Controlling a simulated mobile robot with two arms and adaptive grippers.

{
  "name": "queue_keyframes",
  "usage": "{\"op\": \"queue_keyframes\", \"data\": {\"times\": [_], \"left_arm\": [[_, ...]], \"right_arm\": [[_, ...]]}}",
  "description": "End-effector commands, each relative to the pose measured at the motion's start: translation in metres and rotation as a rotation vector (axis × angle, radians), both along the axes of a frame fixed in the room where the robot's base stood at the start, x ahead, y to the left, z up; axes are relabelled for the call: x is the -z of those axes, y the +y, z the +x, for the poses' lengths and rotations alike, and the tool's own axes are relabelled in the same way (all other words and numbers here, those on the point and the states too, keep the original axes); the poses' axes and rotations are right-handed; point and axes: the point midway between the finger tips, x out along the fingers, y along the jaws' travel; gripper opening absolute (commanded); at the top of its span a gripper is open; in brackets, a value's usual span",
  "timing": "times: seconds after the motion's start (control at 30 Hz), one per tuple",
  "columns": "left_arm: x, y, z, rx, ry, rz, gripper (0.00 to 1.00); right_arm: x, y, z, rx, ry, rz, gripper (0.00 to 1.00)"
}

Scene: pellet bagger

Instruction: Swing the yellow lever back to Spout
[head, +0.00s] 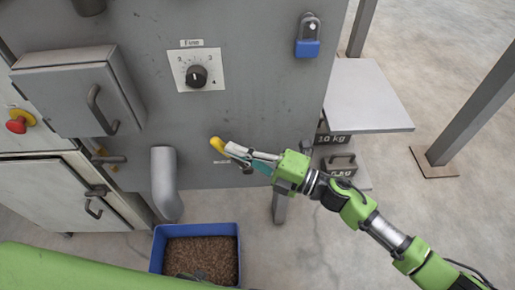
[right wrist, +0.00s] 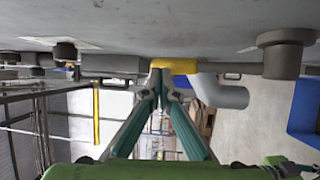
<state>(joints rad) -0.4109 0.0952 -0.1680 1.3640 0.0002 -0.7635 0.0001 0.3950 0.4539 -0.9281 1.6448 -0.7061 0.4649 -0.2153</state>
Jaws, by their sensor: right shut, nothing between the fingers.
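Any label by the lever is hidden or too small to read.
A blue bin (head: 155,250) of brown pellets stands below the spout pipe. A red button (head: 17,122) is at left. Weights marked in kg (head: 338,161) and a grey shelf (head: 365,95) are at right.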

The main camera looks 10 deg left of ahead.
Motion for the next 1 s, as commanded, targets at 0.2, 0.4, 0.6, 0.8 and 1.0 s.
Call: {"op": "queue_keyframes", "data": {"times": [0.2,0.4,0.6,0.8,1.0], "left_arm": [[0.000,0.000,-0.001,0.000,0.001,0.000,0.00],[0.000,0.001,-0.001,0.001,0.002,0.002,0.00],[0.000,0.001,-0.001,0.001,0.002,0.002,0.00],[0.000,0.001,-0.001,0.001,0.002,0.002,0.00],[0.000,0.001,-0.001,0.001,0.002,0.002,0.00]], "right_arm": [[0.006,-0.047,-0.012,0.005,0.002,-0.004,0.00],[0.008,-0.083,-0.022,0.005,-0.001,-0.003,0.00],[0.009,-0.101,-0.027,0.004,-0.003,0.000,0.00],[0.009,-0.103,-0.028,0.003,-0.003,0.001,0.00],[0.009,-0.103,-0.027,0.004,-0.003,0.001,0.00]]}}
